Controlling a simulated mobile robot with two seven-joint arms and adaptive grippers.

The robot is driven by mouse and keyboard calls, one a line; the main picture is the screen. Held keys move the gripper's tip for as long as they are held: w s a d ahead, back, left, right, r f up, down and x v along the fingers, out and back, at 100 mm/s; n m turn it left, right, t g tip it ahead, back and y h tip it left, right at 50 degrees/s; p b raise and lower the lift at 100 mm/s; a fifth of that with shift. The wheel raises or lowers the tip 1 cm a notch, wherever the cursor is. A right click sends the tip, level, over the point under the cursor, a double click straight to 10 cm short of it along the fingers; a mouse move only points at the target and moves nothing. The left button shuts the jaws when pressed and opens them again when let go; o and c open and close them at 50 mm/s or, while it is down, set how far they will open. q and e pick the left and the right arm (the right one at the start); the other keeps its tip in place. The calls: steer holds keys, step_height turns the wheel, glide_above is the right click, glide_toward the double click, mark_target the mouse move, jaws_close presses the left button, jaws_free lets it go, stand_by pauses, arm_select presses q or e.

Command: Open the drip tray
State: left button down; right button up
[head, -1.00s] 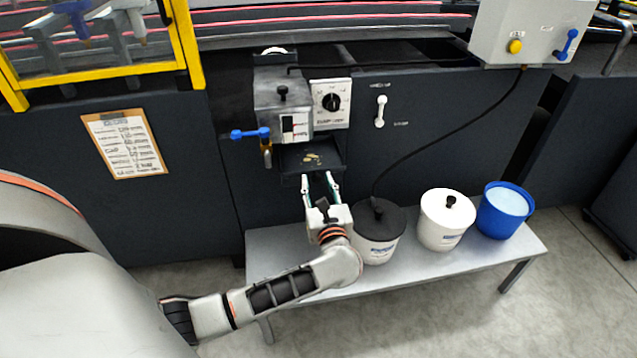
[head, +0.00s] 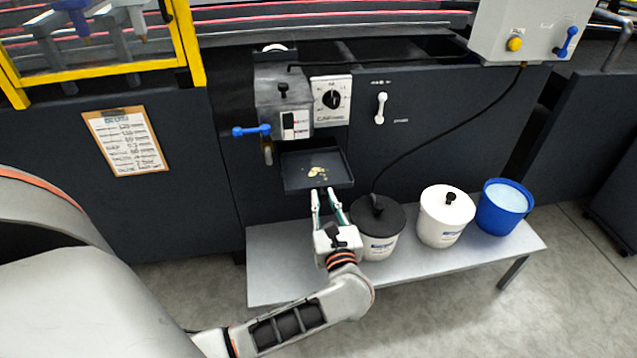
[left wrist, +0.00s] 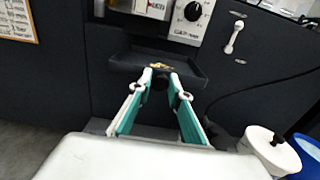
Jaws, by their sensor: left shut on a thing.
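The drip tray (head: 300,178) is a dark, shallow tray with yellowish residue in it, standing out from the dark panel below the grey glue unit. My left gripper (head: 327,193) is at the tray's front edge and shut on the tray's front handle, which the fingers mostly hide. In the left wrist view the tray (left wrist: 190,76) lies straight ahead, and the fingertips of the left gripper (left wrist: 160,78) meet at its front. My right gripper is in neither view.
A metal bench (head: 270,262) stands below, holding a black-lidded pot (head: 378,216), a white-lidded pot (head: 445,217) and a blue bucket (head: 503,208). A blue-handled valve (head: 250,131) sits left of the tray. A black cable hangs at the right.

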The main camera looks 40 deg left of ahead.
arm_select(q)
steer(key=v, duration=0.6)
steer(key=shift+d, duration=0.25)
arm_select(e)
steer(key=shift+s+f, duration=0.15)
arm_select(q)
steer(key=shift+s, duration=0.15)
steer(key=c, duration=1.9)
jaws_free()
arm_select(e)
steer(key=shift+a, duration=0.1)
arm_select(q)
steer(key=v, duration=0.7)
steer(key=shift+s+d, duration=0.15)
steer(key=shift+r, duration=0.1)
